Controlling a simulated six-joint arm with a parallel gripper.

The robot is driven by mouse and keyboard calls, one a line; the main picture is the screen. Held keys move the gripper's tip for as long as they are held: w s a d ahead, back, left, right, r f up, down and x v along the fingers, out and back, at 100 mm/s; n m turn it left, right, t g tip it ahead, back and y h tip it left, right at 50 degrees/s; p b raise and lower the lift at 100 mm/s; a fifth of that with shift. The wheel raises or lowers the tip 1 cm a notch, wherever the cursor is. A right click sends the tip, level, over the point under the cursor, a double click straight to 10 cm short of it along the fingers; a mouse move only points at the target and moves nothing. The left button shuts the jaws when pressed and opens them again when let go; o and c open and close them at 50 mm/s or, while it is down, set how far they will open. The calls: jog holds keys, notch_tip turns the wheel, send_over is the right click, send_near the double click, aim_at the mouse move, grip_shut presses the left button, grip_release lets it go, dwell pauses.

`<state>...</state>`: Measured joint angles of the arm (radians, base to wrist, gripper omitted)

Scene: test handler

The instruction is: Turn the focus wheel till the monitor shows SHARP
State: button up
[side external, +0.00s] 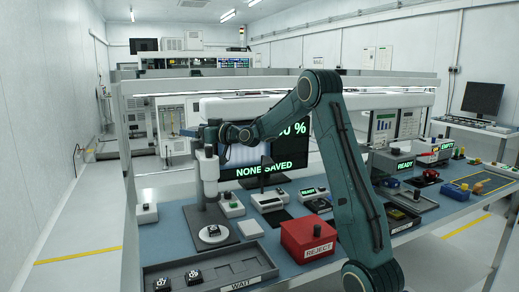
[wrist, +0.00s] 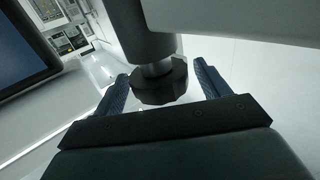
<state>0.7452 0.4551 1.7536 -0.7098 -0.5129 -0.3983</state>
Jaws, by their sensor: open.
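The focus wheel (wrist: 163,84) is a dark faceted knob on a short grey shaft in the wrist view. My gripper (wrist: 161,72) is open, with one blue finger on each side of the wheel; gaps show between fingers and wheel. In the side view my gripper (side external: 190,132) is at the top of the white microscope (side external: 208,172), and I cannot make out the wheel there. The monitor (side external: 263,171) behind reads "NONE SAVED" in green below a pale picture. A percentage ending in 0 shows at its top, partly hidden by my arm.
A dark chip (side external: 214,230) lies on a round white stage under the microscope. A grey WAIT tray (side external: 215,262) holds two chips at the front. A red REJECT box (side external: 308,238) stands right of it. Several small devices crowd the blue bench to the right.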

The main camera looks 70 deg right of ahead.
jog(key=s+a, duration=0.2)
jog(key=s, duration=0.9)
notch_tip(320, 180, up, 5)
jog(key=a, duration=0.1)
jog(key=a+n+g+y, duration=0.1)
jog(key=a, duration=0.2)
jog(key=a+n+g+y, duration=0.1)
jog(key=a, duration=0.3)
jog(key=a+g, duration=0.1)
jog(key=a, duration=0.2)
jog(key=shift+s+a+f+n+g+y, duration=0.1)
jog(key=shift+s+a+n+g+y, duration=0.05)
jog(key=shift+a+n+g+y, duration=0.2)
jog(key=s+a+g, duration=0.4)
jog(key=s+a, duration=0.3)
jog(key=a, duration=0.2)
jog(key=shift+a+n, duration=0.35)
jog(key=shift+a, duration=0.05)
